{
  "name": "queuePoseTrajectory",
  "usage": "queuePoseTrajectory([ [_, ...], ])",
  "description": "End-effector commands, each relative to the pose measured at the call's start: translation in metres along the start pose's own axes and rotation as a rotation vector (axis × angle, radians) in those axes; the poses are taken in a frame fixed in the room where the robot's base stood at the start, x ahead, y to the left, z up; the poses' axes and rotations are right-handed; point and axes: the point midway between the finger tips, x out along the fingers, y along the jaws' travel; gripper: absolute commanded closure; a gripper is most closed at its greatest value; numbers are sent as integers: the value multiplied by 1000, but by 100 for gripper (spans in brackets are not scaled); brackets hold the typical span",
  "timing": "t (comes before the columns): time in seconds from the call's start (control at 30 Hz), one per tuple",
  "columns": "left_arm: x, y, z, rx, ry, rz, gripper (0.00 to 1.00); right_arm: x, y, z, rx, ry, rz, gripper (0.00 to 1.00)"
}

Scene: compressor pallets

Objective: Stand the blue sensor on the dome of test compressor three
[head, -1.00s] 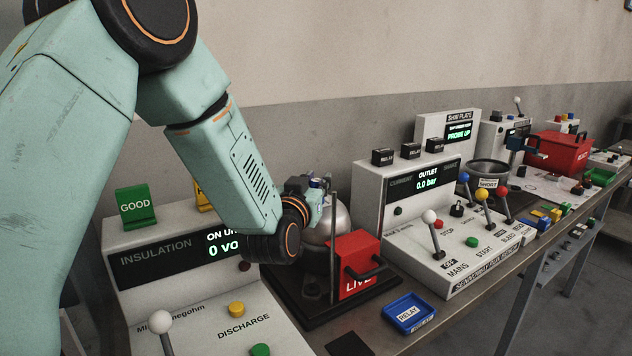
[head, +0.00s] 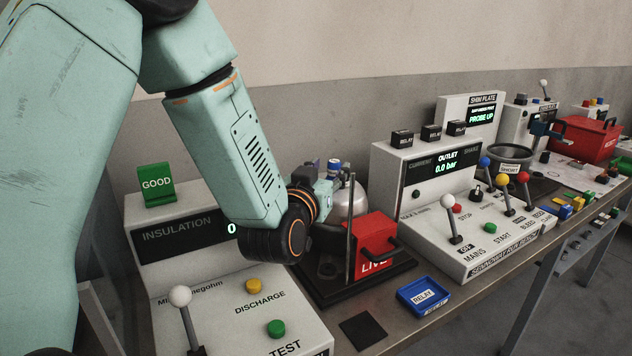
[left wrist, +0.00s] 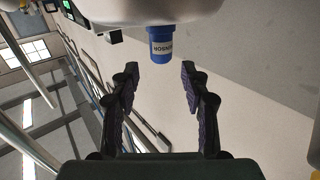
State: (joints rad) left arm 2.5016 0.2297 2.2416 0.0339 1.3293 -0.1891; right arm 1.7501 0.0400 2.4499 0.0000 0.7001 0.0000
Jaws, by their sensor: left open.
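The blue sensor (left wrist: 160,45) stands on the silver dome (left wrist: 150,10) in the left wrist view, which shows them upside down. In the head view the dome (head: 352,203) rises behind a thin upright rod, and the blue sensor (head: 334,166) shows small at its top, partly behind my gripper. My left gripper (left wrist: 160,78) is open and empty. Its two fingers are spread to either side of the sensor's line, with the fingertips just beyond its free end and apart from it. In the head view its fingers are hard to make out. My right gripper is not in view.
A red LIVE box (head: 372,245) stands beside the dome on the black base. The insulation tester (head: 165,285) is at the near left. A white outlet console (head: 500,240) with levers stands to the right. A blue relay tray (head: 424,296) lies on the bench front.

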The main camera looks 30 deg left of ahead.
Motion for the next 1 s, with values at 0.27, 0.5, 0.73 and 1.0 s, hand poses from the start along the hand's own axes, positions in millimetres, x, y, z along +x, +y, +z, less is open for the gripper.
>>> queuePoseTrajectory([
  [0.27,-49,0,0,0,-2,1,54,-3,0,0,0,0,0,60],
  [0.5,-69,0,0,0,0,0,54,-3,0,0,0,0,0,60],
  [0.73,-70,0,0,0,1,0,54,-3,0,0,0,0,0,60],
  [1.0,-70,0,0,0,1,0,54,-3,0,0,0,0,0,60],
])
